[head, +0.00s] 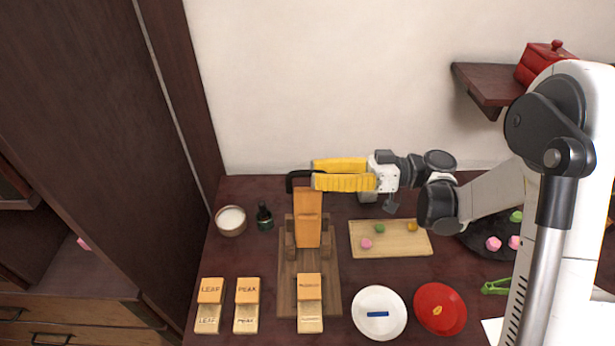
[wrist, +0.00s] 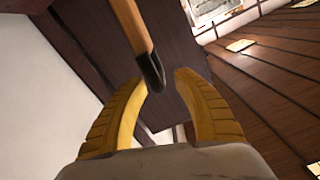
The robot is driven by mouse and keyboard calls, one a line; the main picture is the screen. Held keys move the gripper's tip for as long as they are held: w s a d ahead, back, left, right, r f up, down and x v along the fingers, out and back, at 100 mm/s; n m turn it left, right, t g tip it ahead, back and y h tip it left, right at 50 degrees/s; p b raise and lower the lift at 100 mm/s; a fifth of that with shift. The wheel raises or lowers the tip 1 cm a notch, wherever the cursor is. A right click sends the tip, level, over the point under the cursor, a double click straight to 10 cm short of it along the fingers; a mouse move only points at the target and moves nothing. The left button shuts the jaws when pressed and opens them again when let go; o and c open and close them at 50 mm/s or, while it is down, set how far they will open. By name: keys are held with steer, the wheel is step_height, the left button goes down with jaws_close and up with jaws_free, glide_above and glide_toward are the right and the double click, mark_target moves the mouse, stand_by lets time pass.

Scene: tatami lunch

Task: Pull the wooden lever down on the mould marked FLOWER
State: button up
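The wooden press (head: 288,290) stands on the table, with an upright orange wooden lever (head: 308,222). A black bar (head: 291,181) shows at the lever's top. A mould (head: 310,288) sits at the front of the press; its marking is too small to read. My gripper (head: 313,173) has its yellow fingers pointing left at the lever's top. In the wrist view, my gripper (wrist: 162,80) is open, and a wooden bar with a black end (wrist: 150,72) reaches between the fingers. Clear gaps show on both sides; I cannot tell whether they touch.
Moulds marked LEAF (head: 209,290) and PEAK (head: 247,290) lie left of the press. A white bowl (head: 231,221) and dark bottle (head: 264,217) stand behind them. A wooden board with sweets (head: 390,248), a white plate (head: 380,332) and a red plate (head: 440,325) are to the right.

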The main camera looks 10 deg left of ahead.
steer(key=shift+x, duration=1.3)
jaws_close()
